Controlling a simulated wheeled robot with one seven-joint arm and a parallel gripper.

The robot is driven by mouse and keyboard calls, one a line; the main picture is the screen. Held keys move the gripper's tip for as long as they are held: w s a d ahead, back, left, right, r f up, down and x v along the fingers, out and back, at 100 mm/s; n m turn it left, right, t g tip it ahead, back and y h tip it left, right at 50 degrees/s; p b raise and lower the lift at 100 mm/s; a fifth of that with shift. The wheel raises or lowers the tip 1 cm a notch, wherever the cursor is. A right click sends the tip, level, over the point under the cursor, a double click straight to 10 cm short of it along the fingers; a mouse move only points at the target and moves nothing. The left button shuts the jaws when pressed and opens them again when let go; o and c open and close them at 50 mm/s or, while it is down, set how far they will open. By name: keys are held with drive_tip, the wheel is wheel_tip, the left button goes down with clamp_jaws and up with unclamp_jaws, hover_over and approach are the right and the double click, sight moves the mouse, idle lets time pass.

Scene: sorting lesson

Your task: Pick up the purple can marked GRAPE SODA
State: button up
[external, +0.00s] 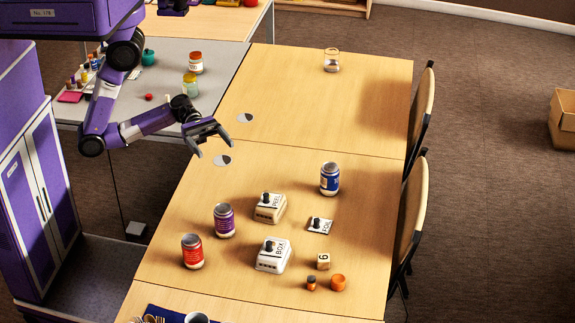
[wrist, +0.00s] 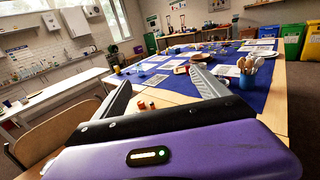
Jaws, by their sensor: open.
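The purple can (external: 224,220) stands upright on the wooden table in the external view, left of centre, between a red can and a white block. Its small print is too small to read. My gripper (external: 222,143) is open and empty above the far left part of the table, apart from the can and beyond it. In the wrist view my open gripper (wrist: 160,90) points across the room at a blue-covered table, and the purple can does not show there.
A red can (external: 192,251) stands close in front of the purple can. White blocks with black knobs, one marked BOX (external: 273,255) and another (external: 270,207), stand to its right. A blue can (external: 330,179) is farther right. The table's far half is mostly clear.

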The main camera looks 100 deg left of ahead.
approach(227, 224)
drive_tip(key=shift+w+d+r, duration=0.25)
drive_tip(key=shift+w+d, duration=0.3)
drive_tip(key=shift+w, duration=0.25)
drive_tip(key=shift+f+p+x, duration=0.15)
drive_tip(key=shift+p+x, duration=0.25)
drive_tip(key=shift+x, duration=1.5)
drive_tip(key=shift+f+p+x, duration=0.15)
drive_tip(key=shift+p+x, duration=0.2)
drive_tip(key=shift+x, duration=1.6)
drive_tip(key=shift+s+d, duration=0.15)
drive_tip(key=shift+s, duration=0.05)
drive_tip(key=shift+c, duration=0.5)
drive_tip(key=c, duration=1.3)
